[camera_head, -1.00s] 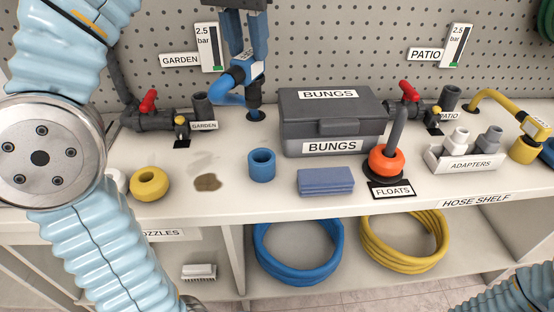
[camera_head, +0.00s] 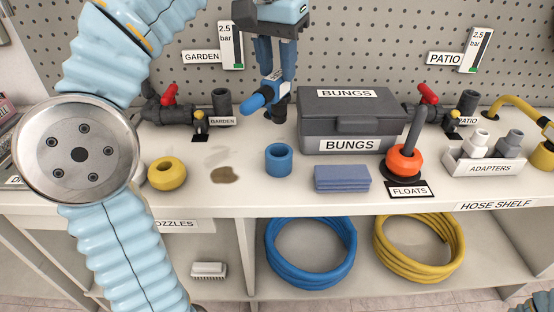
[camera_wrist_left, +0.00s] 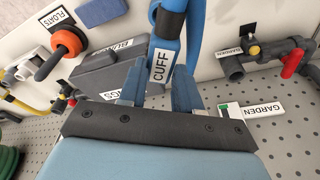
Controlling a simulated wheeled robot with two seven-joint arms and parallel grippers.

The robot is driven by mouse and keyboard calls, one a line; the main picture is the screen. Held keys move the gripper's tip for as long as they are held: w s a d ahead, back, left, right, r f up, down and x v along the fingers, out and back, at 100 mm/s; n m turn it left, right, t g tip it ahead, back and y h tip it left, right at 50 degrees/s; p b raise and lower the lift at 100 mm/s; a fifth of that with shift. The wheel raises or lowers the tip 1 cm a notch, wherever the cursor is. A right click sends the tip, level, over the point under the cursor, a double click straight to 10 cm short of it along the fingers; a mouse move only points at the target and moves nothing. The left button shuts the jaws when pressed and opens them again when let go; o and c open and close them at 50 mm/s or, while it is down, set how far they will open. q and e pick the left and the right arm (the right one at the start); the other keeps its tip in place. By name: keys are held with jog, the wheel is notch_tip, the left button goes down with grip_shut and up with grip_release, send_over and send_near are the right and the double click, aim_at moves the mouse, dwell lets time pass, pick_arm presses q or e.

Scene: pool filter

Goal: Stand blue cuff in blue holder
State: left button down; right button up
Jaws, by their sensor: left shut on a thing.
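My left gripper (camera_head: 275,80) points down above the back of the shelf and is shut on the blue cuff (camera_head: 256,101). The cuff is blue with a dark lower end, and its blue curved part points toward the front left. In the left wrist view the cuff (camera_wrist_left: 163,62) carries a CUFF label and sits between the fingers (camera_wrist_left: 158,95). The blue holder (camera_head: 278,163), an open-topped blue cylinder, stands on the shelf in front of the cuff, apart from it. Whether the cuff's dark end touches the shelf is unclear. My right gripper is out of view.
The grey BUNGS box (camera_head: 350,122) stands close to the right of the cuff. A blue cloth (camera_head: 342,179) and an orange float (camera_head: 404,162) lie farther right. A yellow ring (camera_head: 167,174) and a brown stain (camera_head: 225,175) are left of the holder. GARDEN pipework (camera_head: 185,114) is behind them.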

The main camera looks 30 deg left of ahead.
aim_at(275, 112)
pick_arm(q)
notch_tip(275, 112, down, 5)
jog(key=b, duration=0.3)
jog(key=shift+r+b, duration=0.2)
jog(key=shift+b, duration=0.15)
jog(key=shift+f+b, duration=0.4)
jog(key=shift+f, duration=0.15)
jog(key=shift+p, duration=0.5)
jog(key=shift+f+b, duration=2.05)
jog(key=shift+f, duration=0.8)
jog(key=c, duration=0.7)
grip_release()
